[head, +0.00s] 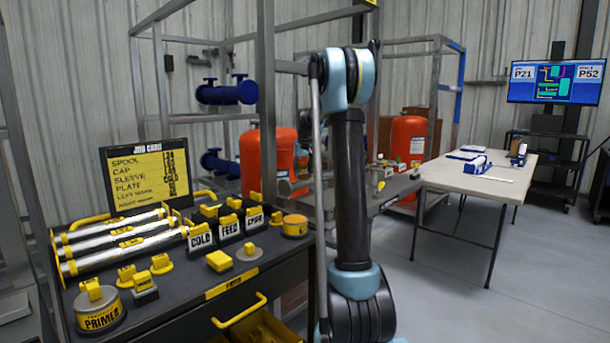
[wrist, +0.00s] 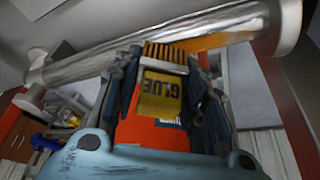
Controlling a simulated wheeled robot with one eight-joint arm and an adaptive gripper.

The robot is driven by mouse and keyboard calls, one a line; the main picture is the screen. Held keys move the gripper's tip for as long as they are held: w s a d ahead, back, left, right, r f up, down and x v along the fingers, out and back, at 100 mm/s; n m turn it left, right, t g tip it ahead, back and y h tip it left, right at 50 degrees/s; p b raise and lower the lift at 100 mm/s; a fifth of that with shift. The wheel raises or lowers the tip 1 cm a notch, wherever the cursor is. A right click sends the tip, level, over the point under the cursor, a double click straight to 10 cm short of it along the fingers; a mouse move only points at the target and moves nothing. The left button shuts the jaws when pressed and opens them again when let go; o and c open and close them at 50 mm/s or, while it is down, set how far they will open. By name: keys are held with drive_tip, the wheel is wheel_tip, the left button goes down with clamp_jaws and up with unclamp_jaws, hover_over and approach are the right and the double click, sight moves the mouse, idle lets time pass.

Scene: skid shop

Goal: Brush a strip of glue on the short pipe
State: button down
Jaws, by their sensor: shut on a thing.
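A silver pipe (wrist: 130,62) with wide pale flanged ends runs slantwise across the top of the wrist view. I take it for the short pipe, though no label shows. My gripper (wrist: 163,88) is shut on a glue brush (wrist: 160,95), whose yellow block reads GLUE upside down. The brush's brown bristles (wrist: 165,53) point at the pipe's middle and overlap its lower edge in the picture; I cannot tell whether they touch. In the head view my arm hides the gripper and brush.
A dark cart (head: 185,285) holds several silver tubes (head: 115,240), labelled holders (head: 228,230) and a PRIMER pot (head: 100,310). Orange tanks (head: 408,140) stand behind. A pale table (head: 470,180) with blue and white items is at right. The floor at right is open.

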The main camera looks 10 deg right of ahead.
drive_tip(key=shift+w+a, duration=0.6)
drive_tip(key=shift+w, duration=0.15)
drive_tip(key=shift+s+d+r, duration=0.1)
drive_tip(key=shift+s+d, duration=0.5)
drive_tip(key=shift+d, duration=0.3)
drive_tip(key=shift+s+d, duration=0.55)
drive_tip(key=shift+d, duration=0.3)
drive_tip(key=shift+r, duration=3)
drive_tip(key=shift+r, duration=0.1)
drive_tip(key=shift+r, duration=1.4)
